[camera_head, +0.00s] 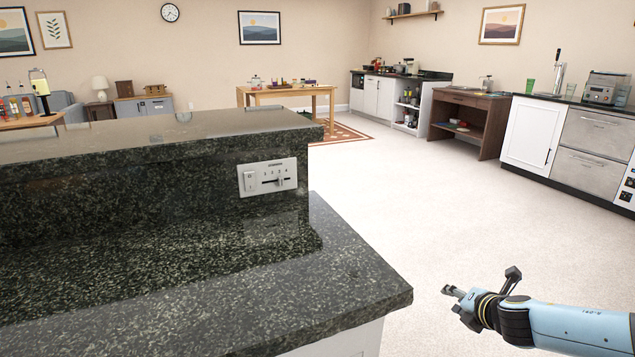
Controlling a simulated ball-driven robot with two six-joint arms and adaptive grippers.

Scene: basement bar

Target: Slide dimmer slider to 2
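The dimmer panel (249,181) is a white plate on the dark speckled stone upright of the bar counter. It has a small switch at its left and a horizontal slot with numbers above it. The dimmer slider (281,181) is a small knob right of the slot's middle, seemingly near the 3; the exact mark is too small to read surely. My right gripper (449,291) is at the lower right, well apart from the panel, over the floor past the counter's end. Its fingers are small, and their opening is unclear. My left gripper is not in view.
The lower stone counter (230,305) juts out below the panel, with its corner between the panel and my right arm. The pale floor (420,210) to the right is open. Cabinets (532,134) line the right wall.

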